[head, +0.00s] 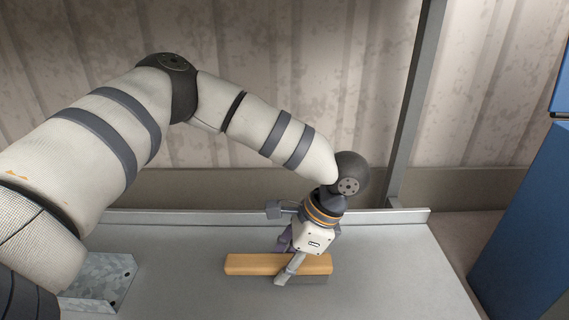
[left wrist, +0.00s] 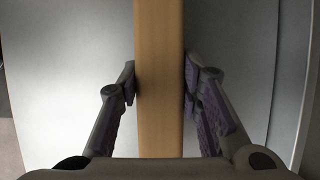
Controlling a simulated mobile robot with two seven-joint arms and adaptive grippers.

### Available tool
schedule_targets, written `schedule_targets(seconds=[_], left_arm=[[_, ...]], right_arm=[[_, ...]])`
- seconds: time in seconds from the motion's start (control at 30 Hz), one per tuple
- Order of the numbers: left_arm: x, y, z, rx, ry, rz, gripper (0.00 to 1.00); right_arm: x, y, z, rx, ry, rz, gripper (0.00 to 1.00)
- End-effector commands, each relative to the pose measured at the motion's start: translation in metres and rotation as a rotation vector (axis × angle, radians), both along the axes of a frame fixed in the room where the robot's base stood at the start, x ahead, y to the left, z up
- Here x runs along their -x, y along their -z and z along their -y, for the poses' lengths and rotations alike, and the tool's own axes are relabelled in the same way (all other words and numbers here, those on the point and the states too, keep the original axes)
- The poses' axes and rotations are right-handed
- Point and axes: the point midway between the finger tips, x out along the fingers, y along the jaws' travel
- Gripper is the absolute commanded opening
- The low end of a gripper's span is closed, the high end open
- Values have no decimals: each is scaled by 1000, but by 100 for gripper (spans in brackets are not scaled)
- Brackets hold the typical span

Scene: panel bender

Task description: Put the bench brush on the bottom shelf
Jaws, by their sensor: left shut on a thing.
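The bench brush (head: 249,264) shows as a long wooden block on the grey metal surface, lying roughly left to right in the head view. My left gripper (head: 288,268) comes down on it from above and is shut on it near its middle. In the left wrist view the brush's wooden top (left wrist: 159,60) runs between the two fingers (left wrist: 159,88), with a pad close against each side. My right gripper is not in view.
The grey metal shelf surface (head: 390,270) has a raised back lip. A galvanized metal piece (head: 103,280) lies at the left. A grey upright post (head: 412,110) stands behind, and a blue cabinet (head: 525,230) is at the right. The surface right of the brush is clear.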

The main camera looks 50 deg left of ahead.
Motion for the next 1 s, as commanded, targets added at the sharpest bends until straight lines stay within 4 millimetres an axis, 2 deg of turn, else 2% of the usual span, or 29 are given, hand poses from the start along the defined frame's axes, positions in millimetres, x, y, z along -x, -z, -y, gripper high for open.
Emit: schedule_targets(seconds=[0.1,0.13,0.2,0.57,0.67,1.0], left_arm=[[0,3,0,0,0,-1,6],[0,3,0,0,-1,0,39],[0,3,0,0,-1,0,52],[-1,-2,1,1,0,1,52],[-6,-18,6,2,-1,1,52],[-32,-91,27,2,-2,0,52]], right_arm=[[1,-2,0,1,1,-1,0],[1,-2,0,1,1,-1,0],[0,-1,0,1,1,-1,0],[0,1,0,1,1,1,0],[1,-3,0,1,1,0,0],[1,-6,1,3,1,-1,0]])
